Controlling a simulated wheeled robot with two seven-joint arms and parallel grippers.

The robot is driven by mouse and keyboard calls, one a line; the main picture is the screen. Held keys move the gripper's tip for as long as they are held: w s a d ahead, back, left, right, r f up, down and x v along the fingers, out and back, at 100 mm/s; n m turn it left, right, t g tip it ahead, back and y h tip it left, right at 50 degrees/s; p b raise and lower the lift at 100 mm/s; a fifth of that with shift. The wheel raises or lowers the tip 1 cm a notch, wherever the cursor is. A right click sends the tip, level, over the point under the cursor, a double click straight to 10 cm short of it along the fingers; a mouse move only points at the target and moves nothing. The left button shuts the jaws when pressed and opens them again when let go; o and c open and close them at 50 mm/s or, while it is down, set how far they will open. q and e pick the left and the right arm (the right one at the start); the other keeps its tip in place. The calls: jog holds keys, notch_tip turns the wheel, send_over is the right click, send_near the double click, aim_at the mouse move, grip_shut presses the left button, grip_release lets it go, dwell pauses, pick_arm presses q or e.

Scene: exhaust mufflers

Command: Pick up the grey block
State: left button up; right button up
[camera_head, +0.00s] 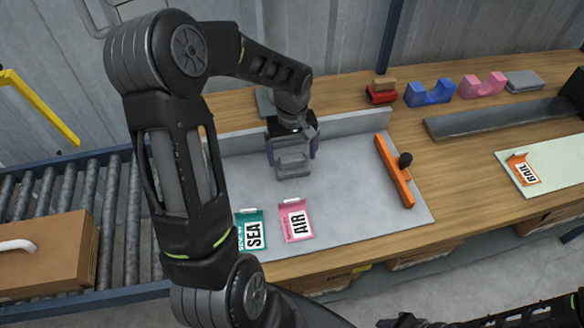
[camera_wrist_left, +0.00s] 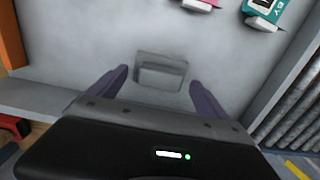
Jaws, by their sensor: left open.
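The grey block (camera_head: 292,166) lies on the grey mat (camera_head: 350,205) on the bench, below my left gripper in the head view. In the left wrist view the grey block (camera_wrist_left: 160,73) shows between the two purple-grey fingers. My left gripper (camera_head: 292,152) is open and points down over it; in the left wrist view its fingers (camera_wrist_left: 158,78) stand apart to either side of the block, with visible space on both sides. Whether the fingertips are level with the block is hard to tell. My right gripper does not show; only dark parts of my arm are at the bottom right.
A teal SEA card (camera_head: 252,232) and a pink AIR card (camera_head: 296,220) lie nearer the front. An orange bar with a black knob (camera_head: 393,172) lies to the right. Blue (camera_head: 429,93) and pink (camera_head: 482,85) cradles stand at the back. A roller conveyor (camera_head: 118,205) is left.

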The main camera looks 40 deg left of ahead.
aim_at(292, 157)
pick_arm(q)
notch_tip(292, 157, down, 2)
jog(key=shift+b, duration=0.3)
jog(key=shift+r, duration=0.1)
jog(key=c, duration=1.5)
jog(key=shift+w+r, duration=0.1)
jog(key=shift+r, duration=0.05)
jog(key=shift+c, duration=0.2)
notch_tip(292, 157, up, 10)
jog(key=shift+f+b, duration=0.1)
jog(key=shift+b, duration=0.5)
